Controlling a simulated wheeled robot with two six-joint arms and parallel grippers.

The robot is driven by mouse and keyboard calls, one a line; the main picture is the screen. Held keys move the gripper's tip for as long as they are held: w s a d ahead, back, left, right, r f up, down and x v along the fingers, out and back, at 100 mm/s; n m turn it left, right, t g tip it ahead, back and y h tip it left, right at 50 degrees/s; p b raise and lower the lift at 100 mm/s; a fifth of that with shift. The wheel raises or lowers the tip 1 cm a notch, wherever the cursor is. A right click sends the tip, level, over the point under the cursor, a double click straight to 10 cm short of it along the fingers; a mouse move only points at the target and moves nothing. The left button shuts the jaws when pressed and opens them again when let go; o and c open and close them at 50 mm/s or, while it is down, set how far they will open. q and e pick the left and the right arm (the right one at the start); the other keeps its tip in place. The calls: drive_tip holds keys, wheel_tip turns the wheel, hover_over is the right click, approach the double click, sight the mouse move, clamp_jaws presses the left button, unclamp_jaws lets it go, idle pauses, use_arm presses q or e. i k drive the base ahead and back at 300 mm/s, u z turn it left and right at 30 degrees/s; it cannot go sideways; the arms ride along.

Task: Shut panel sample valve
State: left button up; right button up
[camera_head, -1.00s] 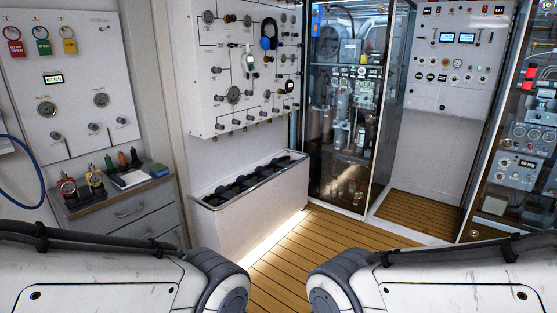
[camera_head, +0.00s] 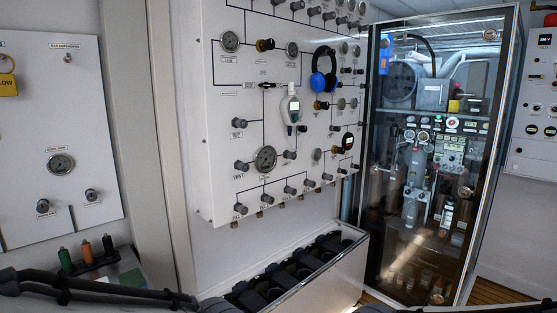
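The white fill panel (camera_head: 225,130) hangs on the wall in the middle of the head view. It carries gauges, lines and several grey and black valve knobs. I cannot tell which knob is the sample valve, as the labels are too small to read. A handheld meter (camera_head: 291,108) with a greenish screen hangs on the panel. Blue ear defenders (camera_head: 323,70) hang to its right. A large gauge (camera_head: 265,159) sits low on the panel. Parts of my arms show at the bottom edge, well below the panel. Neither gripper is in view.
An open-topped white trough (camera_head: 330,285) with black holders stands below the panel. A glass-doored cabinet (camera_head: 425,160) is at right. Another wall panel (camera_head: 60,140) is at left, above a bench with coloured-handled tools (camera_head: 86,252). A little wooden floor shows at lower right.

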sight(291, 155)
drive_tip(key=z, duration=0.4)
drive_tip(key=i, duration=2)
drive_tip(key=u, duration=0.2)
